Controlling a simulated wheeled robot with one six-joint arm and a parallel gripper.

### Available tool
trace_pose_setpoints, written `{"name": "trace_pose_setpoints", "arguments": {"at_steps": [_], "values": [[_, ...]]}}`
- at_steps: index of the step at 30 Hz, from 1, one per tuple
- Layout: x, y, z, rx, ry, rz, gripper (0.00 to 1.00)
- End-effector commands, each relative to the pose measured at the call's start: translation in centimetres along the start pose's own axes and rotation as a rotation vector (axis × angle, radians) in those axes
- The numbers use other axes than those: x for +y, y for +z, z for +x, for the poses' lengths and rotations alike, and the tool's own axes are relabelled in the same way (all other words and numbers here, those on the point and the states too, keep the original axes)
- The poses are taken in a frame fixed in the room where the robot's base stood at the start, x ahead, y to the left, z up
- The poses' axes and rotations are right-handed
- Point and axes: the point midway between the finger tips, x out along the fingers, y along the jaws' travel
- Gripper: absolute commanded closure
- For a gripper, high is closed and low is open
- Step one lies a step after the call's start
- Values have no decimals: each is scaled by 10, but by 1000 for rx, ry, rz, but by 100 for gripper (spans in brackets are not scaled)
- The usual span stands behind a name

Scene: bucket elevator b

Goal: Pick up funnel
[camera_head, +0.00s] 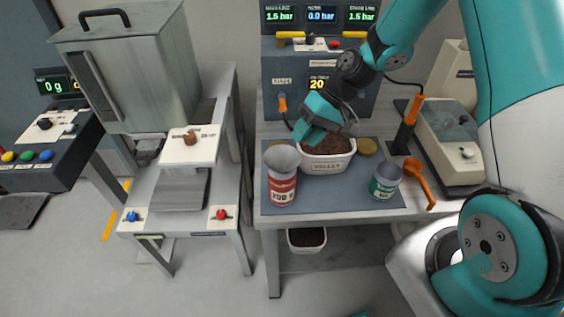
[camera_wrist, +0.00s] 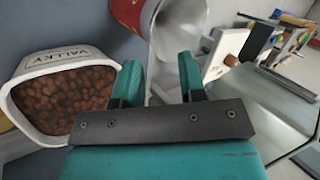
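The grey funnel (camera_head: 283,158) sits at the top of a red and white can (camera_head: 282,188) at the left front of the mat. In the wrist view the funnel (camera_wrist: 178,38) shows just beyond my fingers, next to the red can (camera_wrist: 135,12). My gripper (camera_head: 302,132) is above and slightly right of the funnel in the head view. In the wrist view its two teal fingers (camera_wrist: 160,76) are apart, with nothing visibly clamped. Whether the funnel lies partly between the fingertips I cannot tell.
A white tub labelled VALLEY (camera_head: 326,164), full of brown pellets, stands right of the can, close under my gripper. A green can (camera_head: 385,180) and an orange scoop (camera_head: 420,183) are farther right. A metal hopper stand (camera_head: 180,165) is left, across a narrow gap.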

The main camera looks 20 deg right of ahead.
Motion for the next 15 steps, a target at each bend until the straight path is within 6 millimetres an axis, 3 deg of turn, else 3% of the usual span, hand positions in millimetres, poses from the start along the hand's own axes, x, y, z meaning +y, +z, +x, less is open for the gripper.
{"name": "trace_pose_setpoints", "arguments": {"at_steps": [9,15], "values": [[2,2,42,-5,-1,1,62],[3,2,46,-1,0,1,62]]}}
